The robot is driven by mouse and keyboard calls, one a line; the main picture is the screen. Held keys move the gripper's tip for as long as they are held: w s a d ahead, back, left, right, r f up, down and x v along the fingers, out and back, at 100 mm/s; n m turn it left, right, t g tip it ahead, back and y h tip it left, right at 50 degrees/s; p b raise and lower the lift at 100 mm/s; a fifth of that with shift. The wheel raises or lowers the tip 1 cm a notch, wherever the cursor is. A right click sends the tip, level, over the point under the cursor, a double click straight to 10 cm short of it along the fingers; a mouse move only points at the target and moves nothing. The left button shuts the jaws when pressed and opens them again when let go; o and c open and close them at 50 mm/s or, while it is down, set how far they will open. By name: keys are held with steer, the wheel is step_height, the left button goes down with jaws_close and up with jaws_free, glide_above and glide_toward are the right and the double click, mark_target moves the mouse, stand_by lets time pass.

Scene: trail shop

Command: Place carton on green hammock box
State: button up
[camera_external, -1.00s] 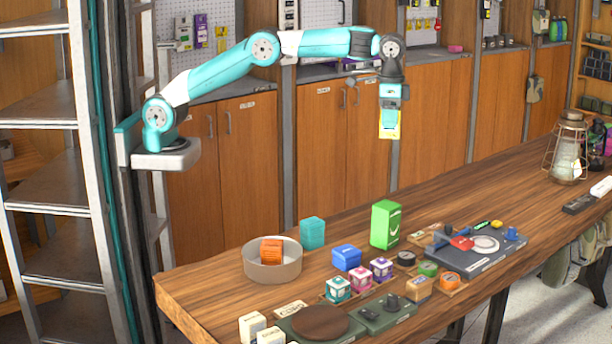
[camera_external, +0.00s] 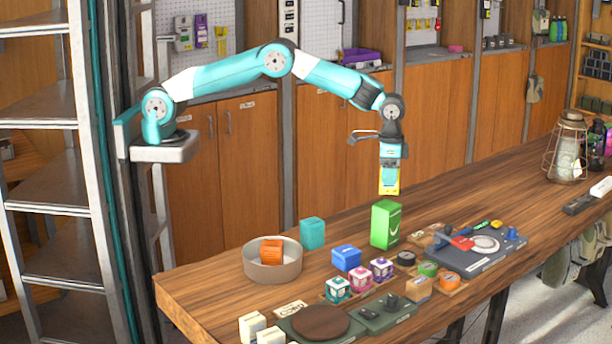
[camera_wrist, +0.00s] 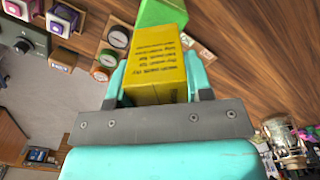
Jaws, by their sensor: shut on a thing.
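A yellow carton (camera_external: 389,184) with dark printed text is held in my gripper (camera_external: 390,172), hanging just above the green hammock box (camera_external: 385,223). In the wrist view the carton (camera_wrist: 157,70) sits between the two teal fingers of my gripper (camera_wrist: 158,85). The green box stands upright on the wooden table; part of it (camera_wrist: 163,12) shows beyond the carton in the wrist view. In the external view a small gap seems to separate the carton's bottom from the box top. I cannot tell how exactly they line up in depth.
A teal box (camera_external: 312,232) and a round bin (camera_external: 273,270) holding an orange item stand left of the green box. A blue box (camera_external: 346,257) and several small cubes stand in front. A grey tray (camera_external: 462,255) with tools lies to the right. A lantern (camera_external: 568,150) stands farther right.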

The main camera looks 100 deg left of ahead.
steer(key=shift+f+p, duration=0.35)
steer(key=shift+f, duration=1.45)
steer(key=shift+f, duration=0.2)
steer(key=o, duration=1)
steer(key=shift+r, duration=0.15)
